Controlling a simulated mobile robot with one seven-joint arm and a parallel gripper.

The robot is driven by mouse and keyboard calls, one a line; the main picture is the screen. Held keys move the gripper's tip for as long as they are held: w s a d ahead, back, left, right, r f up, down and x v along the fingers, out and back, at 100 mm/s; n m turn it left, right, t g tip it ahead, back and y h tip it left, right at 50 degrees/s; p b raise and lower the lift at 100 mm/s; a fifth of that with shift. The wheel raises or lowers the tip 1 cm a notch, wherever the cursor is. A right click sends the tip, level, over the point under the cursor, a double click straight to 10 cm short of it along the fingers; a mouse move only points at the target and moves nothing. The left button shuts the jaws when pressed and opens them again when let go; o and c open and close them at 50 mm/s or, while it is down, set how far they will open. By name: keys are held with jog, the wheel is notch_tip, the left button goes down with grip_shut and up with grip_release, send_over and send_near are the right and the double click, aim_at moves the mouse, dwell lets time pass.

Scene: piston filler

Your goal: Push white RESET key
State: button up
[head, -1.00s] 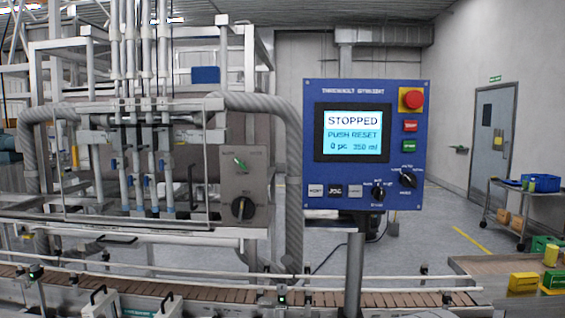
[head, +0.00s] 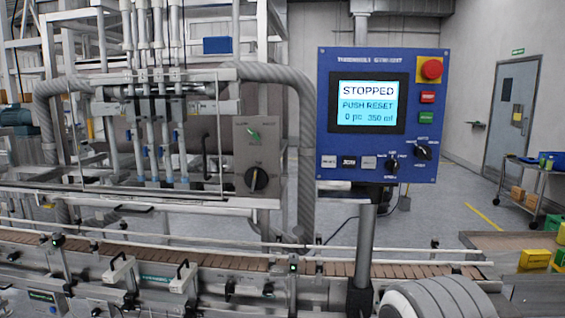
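The blue control panel (head: 425,60) stands on a grey post (head: 364,235) right of centre. Its screen (head: 367,103) reads STOPPED, PUSH RESET, 0 pc 350 ml. Three small keys sit in a row at the lower left of the panel: a white key (head: 328,161), a black key (head: 348,161) that seems to read JOG, and a light grey key (head: 369,162). The lettering on the white and grey keys is too small to read surely. A rounded white part of my arm shows at the bottom right, below the panel. My gripper is not in view.
Beside the keys are black rotary knobs (head: 391,164). A red emergency button (head: 431,69), a red key (head: 428,97) and a green key (head: 428,117) line the right side. A conveyor (head: 220,262) with rails runs below the panel. The filler frame stands left.

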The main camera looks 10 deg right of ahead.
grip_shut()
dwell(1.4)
